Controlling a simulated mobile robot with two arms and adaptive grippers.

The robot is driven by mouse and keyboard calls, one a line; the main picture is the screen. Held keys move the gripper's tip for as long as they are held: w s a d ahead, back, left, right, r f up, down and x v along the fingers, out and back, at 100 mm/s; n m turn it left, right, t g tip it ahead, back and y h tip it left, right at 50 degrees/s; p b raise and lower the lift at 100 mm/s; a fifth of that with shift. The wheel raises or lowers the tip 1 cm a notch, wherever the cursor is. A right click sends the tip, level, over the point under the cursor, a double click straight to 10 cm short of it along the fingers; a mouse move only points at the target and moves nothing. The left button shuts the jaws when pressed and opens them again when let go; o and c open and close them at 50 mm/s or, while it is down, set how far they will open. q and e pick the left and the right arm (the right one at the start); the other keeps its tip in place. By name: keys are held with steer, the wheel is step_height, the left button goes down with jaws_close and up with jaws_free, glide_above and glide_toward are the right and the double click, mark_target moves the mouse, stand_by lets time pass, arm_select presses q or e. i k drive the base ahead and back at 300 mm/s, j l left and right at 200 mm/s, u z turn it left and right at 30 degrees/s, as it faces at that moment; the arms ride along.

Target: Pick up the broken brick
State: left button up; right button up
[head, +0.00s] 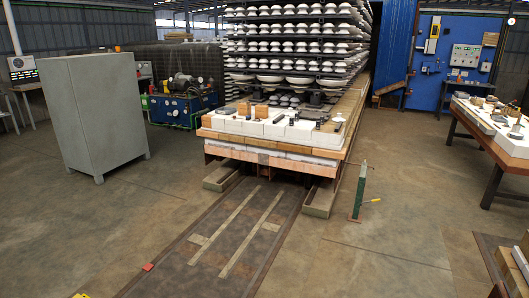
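I cannot tell for certain which thing is the broken brick. A small red block (148,267) lies on the floor at the lower left, beside the track, too small to see whether it is broken. Several small tan and grey blocks (261,112) sit on the white front top of the kiln cart (222,137), also too small to judge.
Racks of white insulators (297,47) rise behind the cart's front. A grey cabinet (95,113) stands left, a green post (360,190) right of the cart. A worktable (494,150) with small parts stands far right. The floor in front is largely clear.

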mark_target(206, 120)
steer(key=i+z, duration=0.35)
steer(key=i, duration=0.7)
steer(key=i+u, duration=0.5)
steer(key=i+l+u, duration=0.2)
steer(key=i+u, duration=0.25)
steer(key=i+j+u, duration=0.1)
steer(key=i+u, duration=0.45)
steer(key=u, duration=0.25)
steer(key=i+u, duration=0.4)
steer(key=i+z, duration=0.15)
steer(key=i, duration=0.45)
steer(key=i+l+z, duration=0.1)
steer(key=i+z, duration=0.6)
steer(key=z, duration=0.15)
steer(key=i+j+z, duration=0.1)
steer(key=i+z, duration=0.45)
steer(key=i+j, duration=0.05)
steer(key=i, duration=0.05)
